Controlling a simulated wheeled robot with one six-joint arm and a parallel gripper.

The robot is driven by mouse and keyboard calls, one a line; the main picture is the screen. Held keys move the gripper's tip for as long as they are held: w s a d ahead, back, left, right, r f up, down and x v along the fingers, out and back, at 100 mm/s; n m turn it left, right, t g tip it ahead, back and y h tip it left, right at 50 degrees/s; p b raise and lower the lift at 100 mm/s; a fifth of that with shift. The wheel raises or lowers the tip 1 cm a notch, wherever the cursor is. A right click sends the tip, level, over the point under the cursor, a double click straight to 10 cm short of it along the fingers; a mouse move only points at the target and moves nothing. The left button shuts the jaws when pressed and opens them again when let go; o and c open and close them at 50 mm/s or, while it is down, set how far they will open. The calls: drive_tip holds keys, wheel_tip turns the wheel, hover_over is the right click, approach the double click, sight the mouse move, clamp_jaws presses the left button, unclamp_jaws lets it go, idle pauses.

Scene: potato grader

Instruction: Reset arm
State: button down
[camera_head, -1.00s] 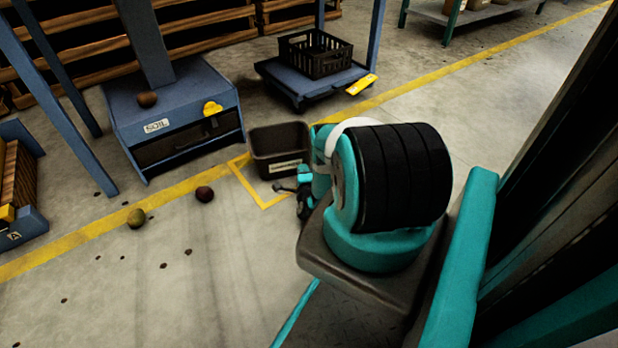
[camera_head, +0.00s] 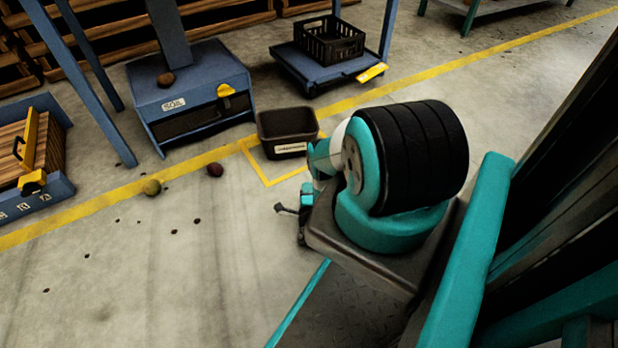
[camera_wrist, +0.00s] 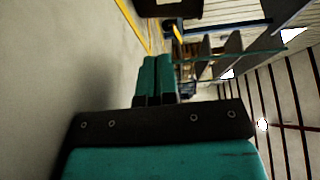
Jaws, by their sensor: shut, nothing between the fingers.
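My gripper (camera_wrist: 158,80) shows in the wrist view with its two teal fingers side by side, shut and empty. In the head view my arm is folded close to my body, and a small dark part of its end (camera_head: 290,210) shows at its left. The fingertips are hard to make out there. Nothing touches the gripper in either view.
A dark bin (camera_head: 287,130) stands in a yellow floor marking behind my arm. A blue SOIL box (camera_head: 190,92) stands at the back left. A black crate (camera_head: 330,40) sits on a blue cart (camera_head: 318,72). Two potatoes (camera_head: 152,187) (camera_head: 215,169) lie on the floor.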

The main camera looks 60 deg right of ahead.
drive_tip(key=shift+s+a, duration=0.15)
drive_tip(key=shift+s, duration=0.1)
